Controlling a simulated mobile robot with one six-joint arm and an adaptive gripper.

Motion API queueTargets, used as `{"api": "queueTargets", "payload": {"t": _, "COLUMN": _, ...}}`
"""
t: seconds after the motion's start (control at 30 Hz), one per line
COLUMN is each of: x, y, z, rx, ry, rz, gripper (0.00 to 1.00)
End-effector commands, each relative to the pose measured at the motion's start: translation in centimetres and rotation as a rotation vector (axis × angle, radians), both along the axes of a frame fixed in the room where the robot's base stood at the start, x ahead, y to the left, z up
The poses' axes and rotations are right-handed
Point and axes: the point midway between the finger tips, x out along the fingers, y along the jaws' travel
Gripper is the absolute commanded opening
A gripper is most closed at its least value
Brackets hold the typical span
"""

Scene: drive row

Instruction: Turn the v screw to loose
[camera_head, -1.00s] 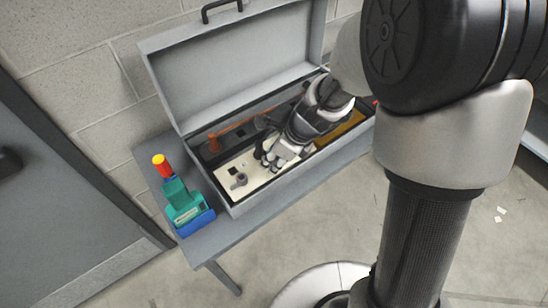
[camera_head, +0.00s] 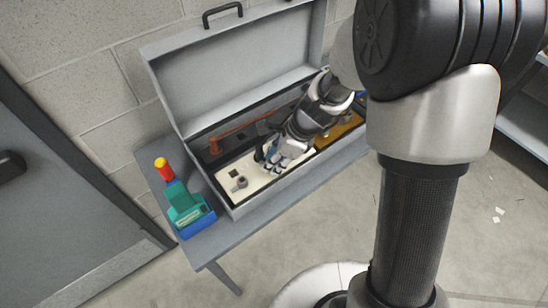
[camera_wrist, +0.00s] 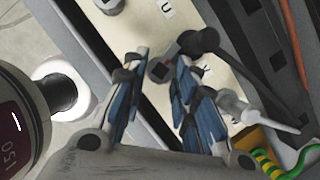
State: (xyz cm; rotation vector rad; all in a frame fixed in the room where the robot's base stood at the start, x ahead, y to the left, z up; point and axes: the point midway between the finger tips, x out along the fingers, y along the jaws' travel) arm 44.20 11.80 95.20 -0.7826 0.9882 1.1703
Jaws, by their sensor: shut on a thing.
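A cream panel (camera_head: 262,183) lies inside the open grey toolbox (camera_head: 270,193). From the head, my gripper (camera_head: 272,153) sits low over the panel. Another grey screw (camera_head: 240,183) stands at the panel's left, near a U in the wrist view.
The toolbox lid stands open behind. An orange-handled tool (camera_head: 240,130) lies along the box's back. In the wrist view, a dark bar (camera_wrist: 245,70) and a pale grey part (camera_wrist: 250,112) lie close to the fingers. A teal and blue device (camera_head: 188,208) stands left on the bench.

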Motion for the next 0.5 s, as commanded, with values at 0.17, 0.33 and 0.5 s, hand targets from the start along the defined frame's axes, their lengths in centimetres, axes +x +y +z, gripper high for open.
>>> {"api": "queueTargets", "payload": {"t": 0.17, "x": -0.04, "y": -0.05, "z": 0.13, "rx": 0.001, "ry": 0.009, "rz": 0.172, "gripper": 0.02}}
{"api": "queueTargets", "payload": {"t": 0.33, "x": 0.13, "y": -0.05, "z": 0.12, "rx": 0.001, "ry": 0.010, "rz": 0.333, "gripper": 0.02}}
{"api": "queueTargets", "payload": {"t": 0.5, "x": 0.32, "y": -0.02, "z": 0.11, "rx": 0.001, "ry": 0.010, "rz": 0.496, "gripper": 0.02}}
